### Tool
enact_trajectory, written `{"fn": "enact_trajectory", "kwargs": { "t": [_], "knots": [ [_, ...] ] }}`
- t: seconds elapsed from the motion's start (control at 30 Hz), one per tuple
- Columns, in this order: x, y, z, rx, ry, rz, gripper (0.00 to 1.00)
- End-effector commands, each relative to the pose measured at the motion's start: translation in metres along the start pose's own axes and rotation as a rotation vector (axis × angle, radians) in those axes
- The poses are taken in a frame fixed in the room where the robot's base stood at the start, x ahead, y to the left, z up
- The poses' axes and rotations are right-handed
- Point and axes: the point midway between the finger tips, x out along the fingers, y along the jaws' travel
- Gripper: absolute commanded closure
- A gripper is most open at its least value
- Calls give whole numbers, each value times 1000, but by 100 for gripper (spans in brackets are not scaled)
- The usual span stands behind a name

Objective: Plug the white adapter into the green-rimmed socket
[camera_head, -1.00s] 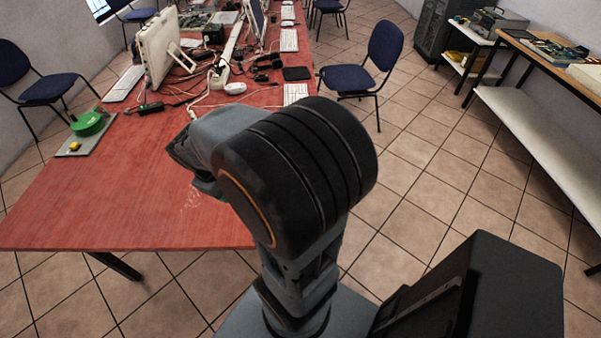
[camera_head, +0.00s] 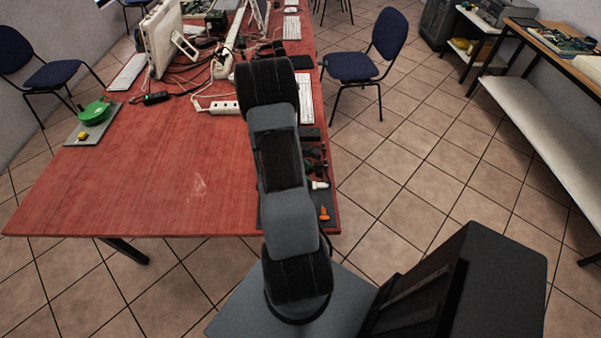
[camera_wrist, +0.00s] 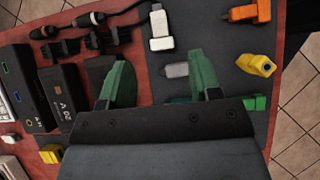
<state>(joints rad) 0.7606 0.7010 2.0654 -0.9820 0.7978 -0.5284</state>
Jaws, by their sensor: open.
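The white adapter (camera_wrist: 161,30), a small plug with a pale grey end, lies on the dark grey mat at the top middle of the wrist view. A small white piece (camera_head: 319,184) at the table's right edge in the head view may be the same adapter. My gripper (camera_wrist: 160,62) is open, its two green fingers apart and nothing held. The adapter is just beyond the fingertips, between their lines. A black box (camera_wrist: 18,88) at the left has small coloured-rimmed ports; one looks green-rimmed (camera_wrist: 5,67). My gripper is hidden behind my arm in the head view.
A grey plug (camera_wrist: 176,70) lies between the fingers. Orange (camera_wrist: 249,12) and yellow (camera_wrist: 257,64) plugs lie to the right, near the table edge. Black cables (camera_wrist: 92,19) and clips lie at upper left. Another black box (camera_wrist: 62,95) stands beside the left finger.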

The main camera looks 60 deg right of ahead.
Motion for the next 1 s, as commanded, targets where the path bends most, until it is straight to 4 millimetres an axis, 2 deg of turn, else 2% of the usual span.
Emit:
{"fn": "enact_trajectory", "kwargs": {
  "t": [0.03,0.1,0.5,0.73,1.0],
  "knots": [
    [10,-1,-3,2,0,-2,43],
    [19,0,-3,1,1,-1,43],
    [56,0,-3,2,1,-1,43],
    [66,0,-1,1,1,0,43],
    [67,0,-1,1,1,0,43]
  ]
}}
